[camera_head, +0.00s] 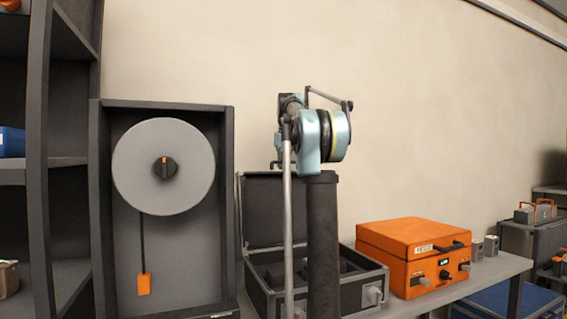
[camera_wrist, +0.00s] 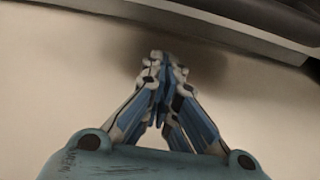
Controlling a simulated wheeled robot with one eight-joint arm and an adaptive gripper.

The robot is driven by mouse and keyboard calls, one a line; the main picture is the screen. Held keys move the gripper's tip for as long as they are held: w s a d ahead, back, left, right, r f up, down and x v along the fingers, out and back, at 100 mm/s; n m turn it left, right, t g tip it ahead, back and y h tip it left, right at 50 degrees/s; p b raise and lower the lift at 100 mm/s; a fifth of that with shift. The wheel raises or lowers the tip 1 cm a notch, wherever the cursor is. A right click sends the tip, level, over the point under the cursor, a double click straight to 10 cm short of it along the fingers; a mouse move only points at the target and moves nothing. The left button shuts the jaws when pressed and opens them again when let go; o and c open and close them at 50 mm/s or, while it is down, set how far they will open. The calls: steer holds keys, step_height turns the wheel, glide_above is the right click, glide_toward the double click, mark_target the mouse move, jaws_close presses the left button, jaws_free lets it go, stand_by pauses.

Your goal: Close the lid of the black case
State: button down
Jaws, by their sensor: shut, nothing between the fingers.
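The black case stands open on a grey table. Its lid (camera_head: 262,212) is raised upright at the back, near the wall, and its lower box (camera_head: 262,292) shows dark inner compartments and grey latches in front. My arm stands in front of the case and hides its middle and part of the lid. My gripper (camera_wrist: 160,60) is shut and empty in the wrist view, its fingertips close to a pale surface with a shadow on it. In the head view the fingers cannot be made out behind the arm.
An orange device (camera_head: 395,250) with knobs sits right of the case on the grey table (camera_head: 497,268). A dark cabinet with a grey disc (camera_head: 135,180) stands to the left. A dark, light-edged band (camera_wrist: 215,30) crosses the top of the wrist view; I cannot tell what it is.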

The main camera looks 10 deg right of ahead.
steer(key=shift+s+d+r, duration=0.1)
steer(key=shift+s+d, duration=0.05)
steer(key=shift+s, duration=0.85)
steer(key=shift+s+d+r, duration=0.1)
steer(key=shift+s+d, duration=0.05)
steer(key=shift+s, duration=0.8)
